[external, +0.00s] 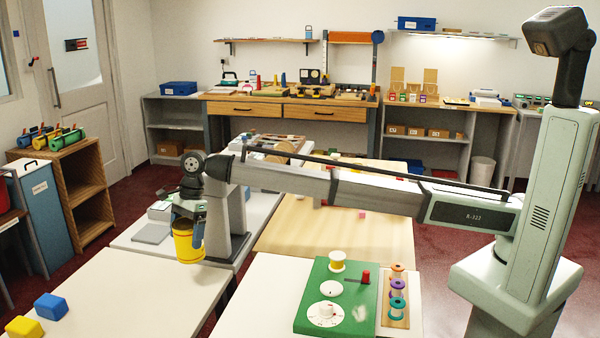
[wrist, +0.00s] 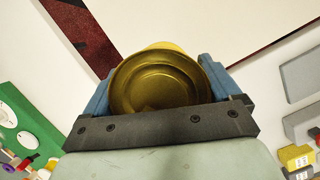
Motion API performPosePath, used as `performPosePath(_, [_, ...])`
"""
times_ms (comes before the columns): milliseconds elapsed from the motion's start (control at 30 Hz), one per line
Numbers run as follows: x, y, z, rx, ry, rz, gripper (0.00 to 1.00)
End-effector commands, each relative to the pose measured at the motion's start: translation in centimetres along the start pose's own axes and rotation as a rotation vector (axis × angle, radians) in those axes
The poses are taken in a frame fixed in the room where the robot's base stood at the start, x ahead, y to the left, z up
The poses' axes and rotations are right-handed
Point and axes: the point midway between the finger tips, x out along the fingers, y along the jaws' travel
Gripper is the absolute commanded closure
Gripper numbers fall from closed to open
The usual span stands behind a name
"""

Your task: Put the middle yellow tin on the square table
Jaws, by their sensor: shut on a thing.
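The yellow tin (external: 184,246) hangs upright in my gripper (external: 191,232) at the left of the external view. In the wrist view the tin (wrist: 160,82) shows its round gold-coloured end between two blue fingers, with my gripper (wrist: 162,92) shut on it. The tin appears above the far edge of the white front-left table (external: 125,295); its exact height is hard to tell. A pale wood-topped table (external: 300,237) stands to its right. I cannot tell which table is the square one, and no other yellow tin is clearly seen.
A blue block (external: 50,306) and a yellow block (external: 24,327) sit on the front-left table, whose right part is clear. A green board (external: 310,295) and a rack of spools (external: 396,312) occupy the front-right table. A grey flat pad (external: 151,234) lies behind the tin.

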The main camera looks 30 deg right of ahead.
Motion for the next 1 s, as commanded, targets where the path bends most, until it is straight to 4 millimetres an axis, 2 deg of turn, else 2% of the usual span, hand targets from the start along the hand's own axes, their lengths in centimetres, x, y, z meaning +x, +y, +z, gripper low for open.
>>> performPosePath(167, [0.6,-0.6,0.2,0.004,-0.001,-0.002,0.65])
performPosePath(500, [5.1,-0.5,-1.3,0.005,-0.001,-0.002,0.65])
performPosePath(767, [6.8,-0.5,-1.8,0.005,-0.001,-0.002,0.65])
performPosePath(1000, [9.3,-0.5,-2.6,0.005,0.000,-0.002,0.65])
